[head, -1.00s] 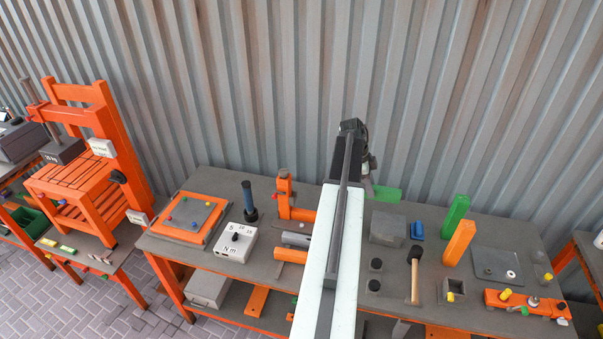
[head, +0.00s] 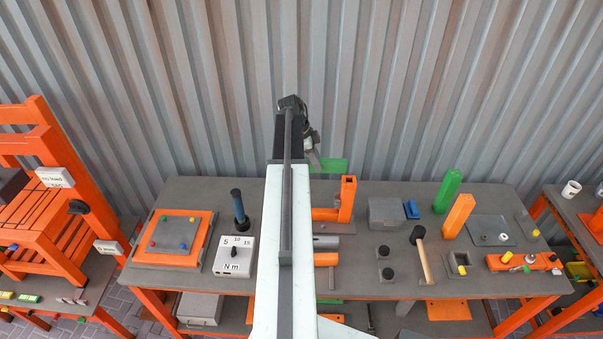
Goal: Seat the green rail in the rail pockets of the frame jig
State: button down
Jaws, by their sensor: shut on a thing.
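My gripper (head: 314,158) is at the far end of my arm, above the back edge of the workbench. It is shut on a green rail (head: 332,165), which sticks out to the right, raised against the corrugated wall. The jaws are small and partly hidden by my arm. Below stand a hollow orange upright (head: 347,200) and an orange bar (head: 324,214) lying beside it; my arm hides their left side. These may belong to the frame jig, but I cannot tell for sure, and no rail pockets can be made out. The rail is apart from them.
A square orange frame with a grey panel (head: 175,232) and a torque box (head: 234,255) lie left. The corrugated wall (head: 420,80) rises behind the bench.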

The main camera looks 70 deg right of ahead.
jog(key=shift+w, duration=0.35)
jog(key=shift+w+f+b, duration=0.25)
jog(key=shift+f+b, duration=0.05)
jog(key=shift+f, duration=0.3)
jog(key=shift+s+f+b, duration=0.1)
jog(key=shift+f+b, duration=0.25)
jog(key=shift+b, duration=0.35)
jog(key=shift+f, duration=0.3)
notch_tip(320, 180, down, 5)
jog(key=b, duration=0.5)
jog(key=shift+r, duration=0.2)
